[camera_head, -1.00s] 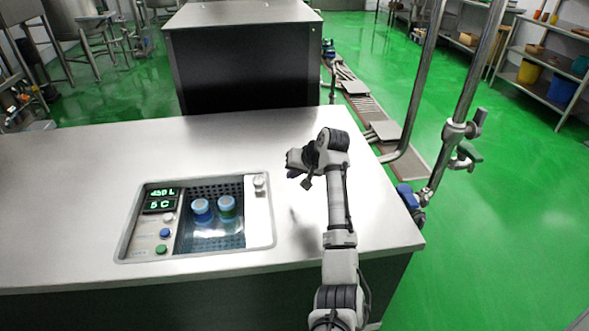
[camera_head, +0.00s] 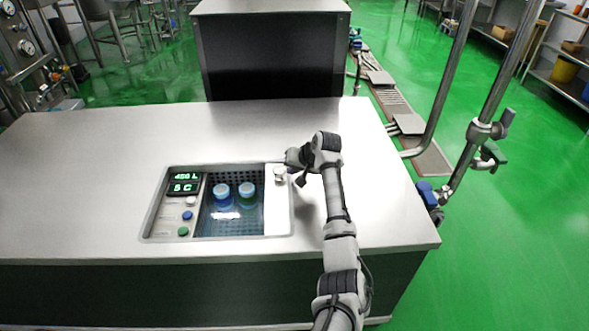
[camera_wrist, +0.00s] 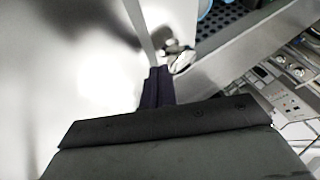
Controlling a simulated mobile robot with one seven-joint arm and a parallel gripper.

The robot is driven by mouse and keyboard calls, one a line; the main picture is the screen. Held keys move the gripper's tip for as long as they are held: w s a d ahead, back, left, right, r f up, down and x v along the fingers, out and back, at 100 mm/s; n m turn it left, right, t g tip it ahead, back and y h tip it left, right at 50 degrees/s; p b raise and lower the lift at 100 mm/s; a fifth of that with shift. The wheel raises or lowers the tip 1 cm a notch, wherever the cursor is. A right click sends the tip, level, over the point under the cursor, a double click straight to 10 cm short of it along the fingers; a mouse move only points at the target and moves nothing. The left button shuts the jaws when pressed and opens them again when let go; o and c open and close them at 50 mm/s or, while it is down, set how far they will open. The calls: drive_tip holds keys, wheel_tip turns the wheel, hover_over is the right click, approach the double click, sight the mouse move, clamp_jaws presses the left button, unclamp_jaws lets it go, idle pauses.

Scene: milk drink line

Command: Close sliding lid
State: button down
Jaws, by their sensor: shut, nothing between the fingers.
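The sliding lid (camera_head: 278,212) shows as a pale strip at the right end of the inset unit in the counter. A round light knob (camera_head: 279,174) stands at its far end, and the knob also shows in the wrist view (camera_wrist: 181,60). Two blue-capped bottles (camera_head: 222,195) (camera_head: 247,194) are visible in the dark perforated well left of the strip. I cannot tell whether a clear panel covers them. My gripper (camera_head: 292,158) is shut and empty, just beside the knob at its far right. In the wrist view its dark fingers (camera_wrist: 157,86) point close to the knob; contact is unclear.
A control panel (camera_head: 184,205) with green displays and several buttons fills the unit's left end. The steel counter (camera_head: 110,150) is otherwise clear. A dark cabinet (camera_head: 272,55) stands behind it, and steel pipes (camera_head: 490,100) rise at the right.

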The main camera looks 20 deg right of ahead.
drive_tip(key=w+a, duration=0.3)
drive_tip(key=a, duration=0.8)
drive_tip(key=w+a+p, duration=0.1)
drive_tip(key=w+a, duration=0.2)
drive_tip(key=a, duration=0.9)
drive_tip(key=w+a+p, duration=0.1)
drive_tip(key=w+a, duration=0.3)
drive_tip(key=a, duration=0.8)
drive_tip(key=shift+a, duration=0.25)
drive_tip(key=shift+w+a+r, duration=0.15)
drive_tip(key=shift+a, duration=0.15)
drive_tip(key=shift+r, duration=0.1)
drive_tip(key=shift+p, duration=0.3)
